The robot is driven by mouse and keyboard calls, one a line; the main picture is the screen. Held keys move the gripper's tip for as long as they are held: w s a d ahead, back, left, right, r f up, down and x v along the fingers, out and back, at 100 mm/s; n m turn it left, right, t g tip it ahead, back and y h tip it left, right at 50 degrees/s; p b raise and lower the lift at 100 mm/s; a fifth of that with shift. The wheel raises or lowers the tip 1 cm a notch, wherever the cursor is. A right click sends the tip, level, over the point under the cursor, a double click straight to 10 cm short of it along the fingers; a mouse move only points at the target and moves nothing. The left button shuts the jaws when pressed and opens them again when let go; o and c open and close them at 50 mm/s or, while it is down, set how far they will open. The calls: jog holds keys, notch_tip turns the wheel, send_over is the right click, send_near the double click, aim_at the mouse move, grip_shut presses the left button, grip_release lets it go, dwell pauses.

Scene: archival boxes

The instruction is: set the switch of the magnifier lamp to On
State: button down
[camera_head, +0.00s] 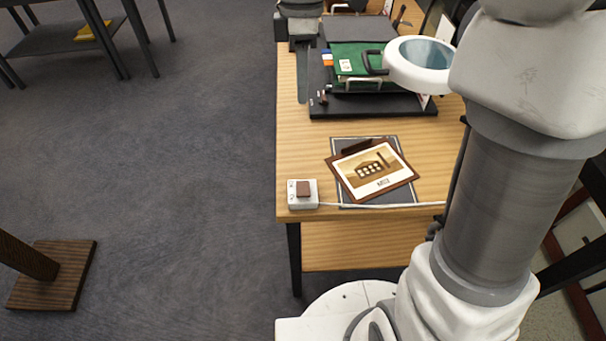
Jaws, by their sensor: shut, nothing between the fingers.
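The magnifier lamp (391,66) shows its white ring head and bluish lens over the back right of the wooden table. A small white switch box (303,202) with a brown rocker (303,188) sits at the table's front left corner. A white cable runs from the box to the right along the front edge, behind my arm. Small marks show on the box, too small to read, and I cannot tell which way the rocker is set. My arm fills the right side; my gripper is not in view.
A framed picture (372,170) lies on a dark mat (357,196) right of the switch box. A green case (352,58) rests on a black board (372,105) farther back. The wooden table (300,145) is bare behind the box. Open carpet (190,180) lies left.

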aim_at(303, 192)
jog(key=s+f+b, duration=0.1)
jog(key=f, duration=0.7)
jog(key=s+f+b, duration=0.1)
jog(key=f+b, duration=0.1)
jog(key=f, duration=0.5)
jog(key=s+f+b, duration=0.1)
jog(key=f+b, duration=0.1)
jog(key=f, duration=0.6)
jog(key=shift+s+f, duration=0.15)
jog(key=shift+f, duration=0.2)
jog(key=shift+s+f+t+b, duration=0.15)
jog(key=shift+f+t+b, duration=0.15)
jog(key=shift+b, duration=0.3)
jog(key=shift+r, duration=0.1)
jog(key=shift+w+r+p, duration=0.2)
jog(key=shift+w+p, duration=0.35)
jog(key=shift+w, duration=0.3)
